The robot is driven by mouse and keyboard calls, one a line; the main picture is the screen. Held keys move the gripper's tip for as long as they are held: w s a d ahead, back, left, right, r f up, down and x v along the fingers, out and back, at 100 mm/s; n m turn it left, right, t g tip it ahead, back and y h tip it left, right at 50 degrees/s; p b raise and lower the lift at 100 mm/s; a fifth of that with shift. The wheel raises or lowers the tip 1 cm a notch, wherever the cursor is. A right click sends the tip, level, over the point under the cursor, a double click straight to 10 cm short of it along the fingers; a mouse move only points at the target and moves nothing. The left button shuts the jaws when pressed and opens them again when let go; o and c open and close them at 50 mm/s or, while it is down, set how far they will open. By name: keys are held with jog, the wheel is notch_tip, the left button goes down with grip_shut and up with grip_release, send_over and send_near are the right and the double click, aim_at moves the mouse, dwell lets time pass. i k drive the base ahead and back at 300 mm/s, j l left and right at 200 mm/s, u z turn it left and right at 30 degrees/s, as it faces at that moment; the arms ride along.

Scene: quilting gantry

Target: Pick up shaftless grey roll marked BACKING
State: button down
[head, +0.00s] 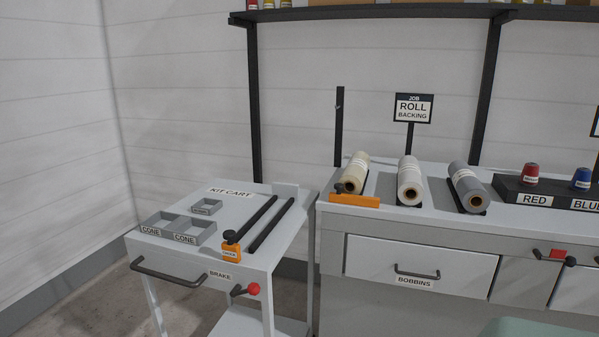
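A grey roll (467,184) lies on the bench top at the right of three rolls, its near end pointing toward me. It has a white band label too small to read. Its near end shows a brown core ring with no shaft sticking out. A white roll (410,181) lies to its left, and a cream roll (355,171) lies further left behind an orange bar (353,200) with a dark knob. A sign (413,108) behind the rolls reads JOB ROLL BACKING. My gripper is not in view.
The kit cart (221,196) at left holds two black rods (270,228), one with an orange chuck (231,249), and grey cone trays (178,229). A dark rack with red (530,173) and blue cones (581,178) stands right of the grey roll. A BOBBINS drawer (416,266) is below.

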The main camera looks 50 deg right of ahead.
aim_at(474, 197)
jog(key=z, duration=2.4)
jog(key=i+j+z, duration=0.2)
jog(key=i+j, duration=0.3)
jog(key=i, duration=0.25)
jog(key=i+j+z, duration=0.25)
jog(key=i+j, duration=0.3)
jog(key=i, duration=0.15)
